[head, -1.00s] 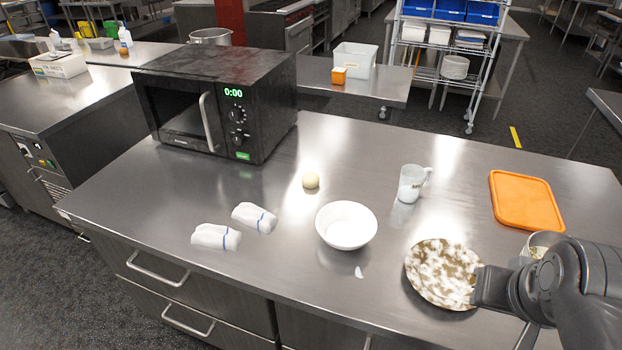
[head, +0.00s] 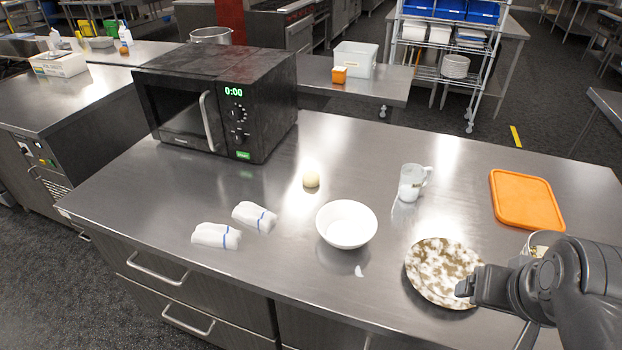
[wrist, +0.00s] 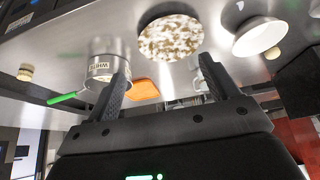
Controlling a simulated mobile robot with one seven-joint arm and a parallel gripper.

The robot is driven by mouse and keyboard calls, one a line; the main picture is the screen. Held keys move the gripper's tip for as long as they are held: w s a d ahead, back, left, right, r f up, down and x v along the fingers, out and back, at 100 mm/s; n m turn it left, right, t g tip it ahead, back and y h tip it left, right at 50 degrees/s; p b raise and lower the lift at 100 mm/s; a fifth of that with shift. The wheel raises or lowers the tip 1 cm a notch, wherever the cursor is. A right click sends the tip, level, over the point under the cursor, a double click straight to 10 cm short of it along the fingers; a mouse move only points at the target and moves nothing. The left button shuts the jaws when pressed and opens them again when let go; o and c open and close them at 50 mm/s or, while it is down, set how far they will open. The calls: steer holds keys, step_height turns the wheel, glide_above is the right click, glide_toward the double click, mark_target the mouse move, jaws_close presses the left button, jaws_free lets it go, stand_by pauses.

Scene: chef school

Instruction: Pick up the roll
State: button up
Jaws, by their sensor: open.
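A small round pale beige roll (head: 311,180) sits on the steel counter behind the white bowl, in the middle of the head view. A small beige shape beside the bowl in the wrist view (wrist: 273,53) may be the same roll. My gripper (head: 466,287) is at the right front, over the edge of the speckled plate and well away from the roll. In the wrist view, its two fingers (wrist: 165,62) are spread apart with nothing between them.
The white bowl (head: 346,225), glass mug (head: 411,184), speckled plate (head: 436,262) and orange board (head: 526,201) are on the counter (head: 280,278). Two white rolled cloths (head: 216,236) with blue stripes lie left. A black microwave (head: 245,110) stands behind. Counter around the roll is clear.

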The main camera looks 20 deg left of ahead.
steer(key=w+a+r+n, duration=0.1)
steer(key=w+a+r, duration=0.15)
steer(key=w, duration=0.35)
steer(key=w+a+r, duration=0.2)
steer(key=w+a, duration=0.1)
steer(key=w, duration=0.3)
steer(key=n+g+y, duration=0.2)
steer(key=n, duration=0.2)
glide_above(311, 175)
steer(key=s+d, duration=0.2)
steer(key=s, duration=0.2)
step_height(311, 175, down, 16)
steer(key=x, duration=0.5)
steer(key=w+x, duration=0.1)
steer(key=x, duration=0.4)
steer(key=shift+w+a, duration=0.15)
steer(key=shift+a, duration=0.05)
steer(key=shift+t, duration=0.3)
steer(key=shift+r, duration=0.1)
steer(key=shift+c, duration=0.6)
